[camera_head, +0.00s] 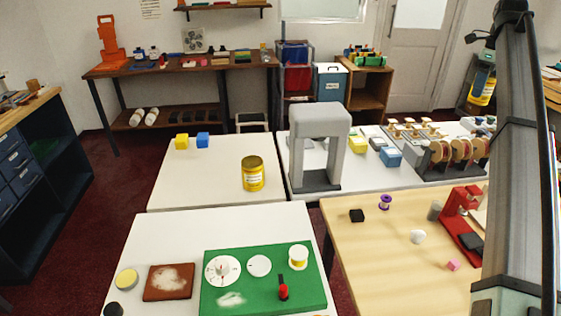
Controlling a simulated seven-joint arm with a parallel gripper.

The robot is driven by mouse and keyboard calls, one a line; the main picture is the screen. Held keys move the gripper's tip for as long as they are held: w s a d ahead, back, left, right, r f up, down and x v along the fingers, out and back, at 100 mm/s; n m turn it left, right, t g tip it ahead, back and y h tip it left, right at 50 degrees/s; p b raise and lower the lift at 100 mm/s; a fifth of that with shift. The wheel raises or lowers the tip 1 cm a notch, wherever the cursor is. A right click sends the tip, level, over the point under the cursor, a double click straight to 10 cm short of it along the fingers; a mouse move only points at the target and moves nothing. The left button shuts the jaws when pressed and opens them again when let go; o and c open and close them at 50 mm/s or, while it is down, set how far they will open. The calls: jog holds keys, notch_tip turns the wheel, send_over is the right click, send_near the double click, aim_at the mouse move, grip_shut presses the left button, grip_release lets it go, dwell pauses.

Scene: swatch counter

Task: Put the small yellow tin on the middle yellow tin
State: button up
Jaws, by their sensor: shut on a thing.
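A yellow tin (253,174) with a pale label stands upright on the far white table, near its front right corner. A second yellow tin (481,90) with a label is at the upper right, slightly tilted in the picture. My gripper (482,78) is there, shut on this second tin, far to the right of the standing tin and apart from it. My arm stands large along the right edge. The fingers are small and dark, so their exact contact with the tin is hard to make out.
A grey arch (320,145) stands right of the standing tin. A green board (235,297) with dials is on the near white table. A red device (462,215) stands on the wooden table. White tabletop left of the standing tin is clear.

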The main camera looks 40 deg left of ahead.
jog(key=s+a+n, duration=0.2)
jog(key=s+a, duration=0.2)
jog(key=a, duration=1.4)
jog(key=n, duration=0.7)
send_over(252, 161)
notch_tip(252, 161, down, 18)
jog(key=shift+f, duration=5.1)
jog(key=shift+f, duration=0.1)
jog(key=o, duration=1.3)
jog(key=shift+c, duration=0.2)
